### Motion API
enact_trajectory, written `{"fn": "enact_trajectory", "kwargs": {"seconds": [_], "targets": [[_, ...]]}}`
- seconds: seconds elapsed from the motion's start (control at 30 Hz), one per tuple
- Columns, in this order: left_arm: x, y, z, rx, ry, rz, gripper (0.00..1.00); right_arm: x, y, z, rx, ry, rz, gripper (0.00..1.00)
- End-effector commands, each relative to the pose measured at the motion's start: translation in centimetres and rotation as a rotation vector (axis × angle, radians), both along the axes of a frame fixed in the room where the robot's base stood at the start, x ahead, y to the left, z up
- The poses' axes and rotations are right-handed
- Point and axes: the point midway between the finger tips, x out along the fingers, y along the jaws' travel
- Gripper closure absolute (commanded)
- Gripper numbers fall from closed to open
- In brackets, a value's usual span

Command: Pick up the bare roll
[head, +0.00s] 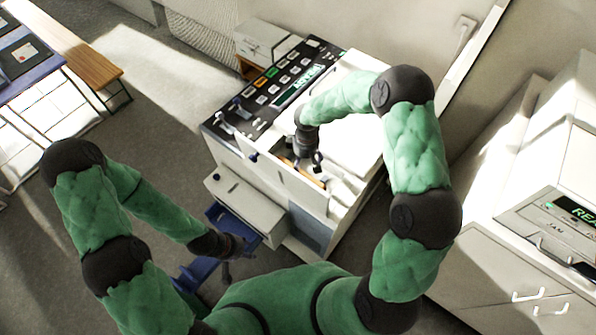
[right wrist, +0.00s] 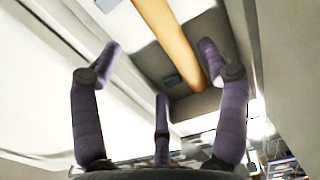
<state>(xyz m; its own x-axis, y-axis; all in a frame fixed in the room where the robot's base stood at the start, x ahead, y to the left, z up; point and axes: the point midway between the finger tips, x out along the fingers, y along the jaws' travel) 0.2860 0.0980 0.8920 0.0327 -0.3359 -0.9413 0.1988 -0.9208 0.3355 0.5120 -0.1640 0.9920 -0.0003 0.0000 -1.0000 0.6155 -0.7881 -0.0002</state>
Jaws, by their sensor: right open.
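The bare roll is a tan cylinder (right wrist: 172,36) in the right wrist view, running from the top edge down toward the right finger. In the head view a thin tan strip (head: 313,179), likely the same roll, shows in the opening of the white machine, mostly hidden by my right gripper. My right gripper (head: 308,158) is over that opening. In the right wrist view its dark fingers (right wrist: 160,70) are spread apart, with the roll beyond them and nothing held. My left gripper (head: 232,248) is low by a blue tray; its fingers are unclear.
The white machine (head: 265,210) has a button panel and an open front drawer. The blue tray (head: 245,227) sits beside it. A second white machine (head: 560,215) stands at right. A wooden table (head: 88,66) is at upper left. Grey floor between is clear.

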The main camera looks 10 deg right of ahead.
Motion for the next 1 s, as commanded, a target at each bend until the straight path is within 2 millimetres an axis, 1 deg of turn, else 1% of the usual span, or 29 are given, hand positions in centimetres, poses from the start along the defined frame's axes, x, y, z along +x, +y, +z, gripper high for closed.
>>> {"fn": "enact_trajectory", "kwargs": {"seconds": [0.03, 0.1, 0.27, 0.37, 0.53, 0.6, 0.7, 0.8, 0.97, 1.0], "targets": [[0.0, 0.0, 0.0, 0.000, 0.000, 0.000, 0.60, 0.0, 0.0, -0.8, 0.000, 0.002, -0.002, 0.24], [0.0, 0.0, 0.0, 0.000, -0.001, 0.000, 0.60, 0.0, 0.0, -1.5, 0.000, 0.001, -0.001, 0.24], [0.1, 0.0, 0.0, 0.000, -0.001, 0.000, 0.60, 0.1, 0.1, -2.2, 0.001, -0.001, 0.000, 0.24], [0.1, 0.0, 0.1, 0.000, -0.001, 0.000, 0.60, 0.1, 0.4, -3.1, 0.000, 0.003, 0.000, 0.24], [0.1, 0.0, 0.3, 0.000, -0.001, 0.000, 0.60, 0.6, 1.0, -5.2, 0.001, 0.002, 0.000, 0.24], [0.1, 0.0, 0.3, 0.000, -0.002, 0.001, 0.60, 0.6, 1.0, -6.1, 0.000, 0.003, -0.001, 0.24], [0.1, 0.0, 0.3, 0.000, -0.002, 0.001, 0.60, 0.6, 0.9, -6.9, 0.001, 0.001, -0.001, 0.24], [0.1, 0.0, 0.3, 0.000, -0.002, 0.001, 0.60, 0.6, 1.0, -7.3, 0.001, 0.000, -0.001, 0.24], [0.1, 0.0, 0.3, 0.000, -0.001, 0.000, 0.60, 0.6, 1.0, -7.2, 0.001, -0.001, -0.001, 0.24], [0.1, 0.0, 0.3, 0.000, -0.001, 0.000, 0.60, 0.6, 1.0, -7.2, 0.001, -0.001, -0.001, 0.27]]}}
